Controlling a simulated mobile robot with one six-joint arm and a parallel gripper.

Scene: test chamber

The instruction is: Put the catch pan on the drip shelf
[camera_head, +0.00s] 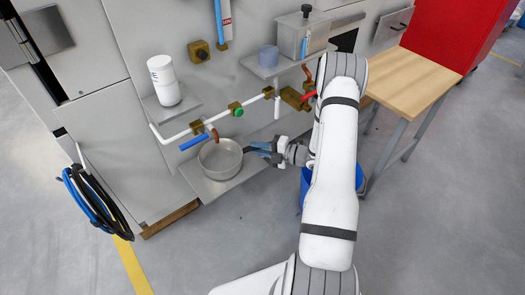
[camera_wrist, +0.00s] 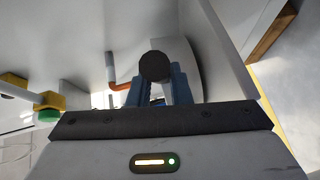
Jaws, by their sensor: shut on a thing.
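The catch pan (camera_head: 220,158) is a round grey metal pan with its open side up. It is over the drip shelf (camera_head: 212,192), a low grey plate against the panel; I cannot tell whether it touches the plate. My gripper (camera_head: 262,150) is to the right of the pan, shut on its dark handle. In the wrist view the round black handle end (camera_wrist: 155,66) shows between the blue fingers of my gripper (camera_wrist: 160,90). Much of the pan is hidden there.
A copper spout (camera_head: 213,133) and blue-handled valve (camera_head: 194,142) are close above the pan. A white pipe with a green knob (camera_head: 235,109) runs above. A white canister (camera_head: 164,80) stands on an upper ledge. A blue bucket (camera_head: 304,186) is partly behind my arm. Hoses (camera_head: 92,200) hang left.

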